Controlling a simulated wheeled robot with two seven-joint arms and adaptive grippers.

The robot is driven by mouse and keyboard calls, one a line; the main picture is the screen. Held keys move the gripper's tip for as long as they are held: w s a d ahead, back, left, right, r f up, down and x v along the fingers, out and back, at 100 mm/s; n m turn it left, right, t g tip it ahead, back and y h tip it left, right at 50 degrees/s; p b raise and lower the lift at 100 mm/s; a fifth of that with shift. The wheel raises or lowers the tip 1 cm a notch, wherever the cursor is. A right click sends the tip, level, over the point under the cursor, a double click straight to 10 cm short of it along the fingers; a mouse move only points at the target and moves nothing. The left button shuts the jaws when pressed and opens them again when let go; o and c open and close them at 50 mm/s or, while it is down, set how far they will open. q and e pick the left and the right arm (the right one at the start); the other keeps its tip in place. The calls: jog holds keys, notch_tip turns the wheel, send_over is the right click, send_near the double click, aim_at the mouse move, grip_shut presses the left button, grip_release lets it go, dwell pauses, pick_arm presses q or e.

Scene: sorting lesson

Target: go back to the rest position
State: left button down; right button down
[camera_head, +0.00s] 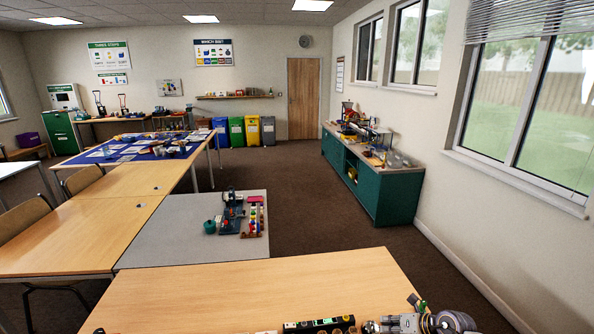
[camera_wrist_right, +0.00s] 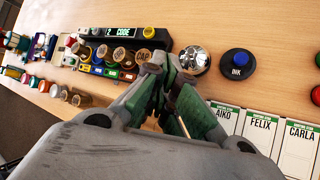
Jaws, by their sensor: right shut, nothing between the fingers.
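My right gripper (camera_head: 416,304) shows at the lower right edge of the head view, over the near wooden table (camera_head: 300,285). In the right wrist view its green-padded fingers (camera_wrist_right: 167,78) are shut with nothing between them. They point toward a dark rack of capped jars (camera_wrist_right: 112,60) marked with the word code. Whether the fingers touch anything cannot be told. My left gripper is not in view.
Name cards (camera_wrist_right: 258,128) lie right of the fingers in the wrist view. More jars and small coloured items lie to the left. A grey table (camera_head: 180,230) with a coloured set (camera_head: 254,215) stands beyond the near table. A teal cabinet (camera_head: 385,195) stands along the right wall. Carpet between is clear.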

jog(key=w+a+r+m+t+y, duration=0.1)
jog(key=a+r+m+t+y, duration=0.2)
jog(key=a+r+m+t, duration=0.45)
notch_tip(320, 180, up, 11)
jog(key=d+m+t+h, duration=0.2)
jog(key=m+t+h, duration=0.3)
jog(key=m, duration=0.4)
jog(key=s+d+f+m+g+h, duration=0.6)
jog(key=s+f+m+g+h, duration=0.2)
jog(key=s+m, duration=0.45)
jog(key=s+a+f+m+g+y, duration=0.2)
jog(key=s+a+f+g, duration=0.15)
jog(key=s, duration=0.45)
jog(key=s+a+f+m+g+y, duration=0.2)
jog(key=s+a+m+g, duration=0.15)
jog(key=s, duration=0.45)
notch_tip(320, 180, down, 34)
jog(key=s+r+g+b, duration=0.1)
jog(key=s+g, duration=0.1)
jog(key=s+d+f, duration=0.2)
jog(key=s+f, duration=0.8)
jog(key=s, duration=0.1)
jog(key=s+d+f+n+g+b, duration=0.1)
jog(key=s+d+f, duration=0.1)
jog(key=s+f, duration=0.9)
jog(key=shift+s+f, duration=0.15)
jog(key=shift+f, duration=0.1)
